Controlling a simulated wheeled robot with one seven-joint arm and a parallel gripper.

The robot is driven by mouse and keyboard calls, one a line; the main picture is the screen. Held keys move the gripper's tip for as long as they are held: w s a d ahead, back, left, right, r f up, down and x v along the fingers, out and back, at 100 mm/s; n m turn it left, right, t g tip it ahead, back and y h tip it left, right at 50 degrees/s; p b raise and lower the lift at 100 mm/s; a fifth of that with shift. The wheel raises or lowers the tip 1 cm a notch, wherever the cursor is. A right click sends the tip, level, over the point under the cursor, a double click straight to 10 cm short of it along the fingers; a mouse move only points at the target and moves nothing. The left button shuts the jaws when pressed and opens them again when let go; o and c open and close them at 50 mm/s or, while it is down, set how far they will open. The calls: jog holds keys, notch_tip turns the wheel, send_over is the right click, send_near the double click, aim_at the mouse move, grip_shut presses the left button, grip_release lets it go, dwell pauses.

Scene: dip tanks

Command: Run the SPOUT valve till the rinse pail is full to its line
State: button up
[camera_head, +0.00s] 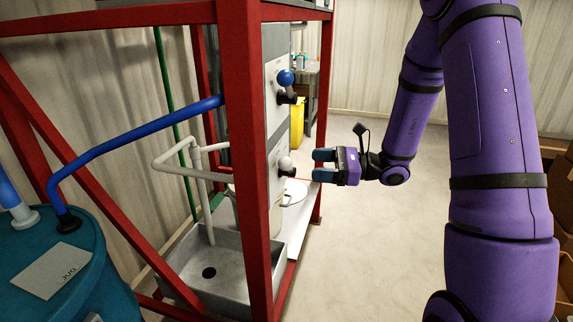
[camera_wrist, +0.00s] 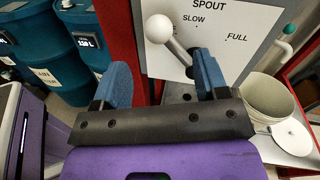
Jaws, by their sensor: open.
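The SPOUT valve panel (camera_wrist: 215,28) is marked SLOW and FULL. Its lever, with a white ball knob (camera_wrist: 158,28), points up and left, to the left of both marks. In the head view the white knob (camera_head: 285,163) is on the panel beside the red post. My gripper (camera_head: 323,166) is open and empty, facing the panel just right of the knob. In the wrist view its blue fingers (camera_wrist: 164,68) are spread below the knob, with the lever apparently not gripped. A pale pail (camera_wrist: 270,100) stands lower right of the panel; its line and any water level cannot be made out.
A second valve with a blue knob (camera_head: 286,77) is above. The bent white pipe (camera_head: 190,165) reaches down into a grey sink (camera_head: 225,268). A red post (camera_head: 252,150) stands left of the valves. A white disc (camera_wrist: 292,137) lies beside the pail. Open floor lies right.

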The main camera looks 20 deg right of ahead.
aim_at(286, 161)
jog(key=x, duration=0.8)
jog(key=shift+w+a, duration=0.1)
jog(key=shift+a, duration=0.15)
jog(key=c, duration=1.2)
jog(key=shift+w+d+r+m, duration=0.3)
jog(key=shift+w+r+m, duration=0.1)
jog(key=shift+m, duration=0.5)
jog(key=shift+w+d+r+m, duration=0.25)
jog(key=shift+w+d+m, duration=0.15)
jog(key=shift+m, duration=0.5)
jog(key=shift+c, duration=0.2)
jog(key=shift+w+d+r+m+t+y, duration=0.25)
jog(key=shift+w+m, duration=0.25)
jog(key=shift+m, duration=0.4)
jog(key=shift+w+d+r+m+t+y, duration=0.15)
jog(key=shift+w+d+m+t, duration=0.25)
jog(key=shift+m, duration=0.5)
jog(key=shift+f, duration=0.1)
jog(key=o, duration=1.2)
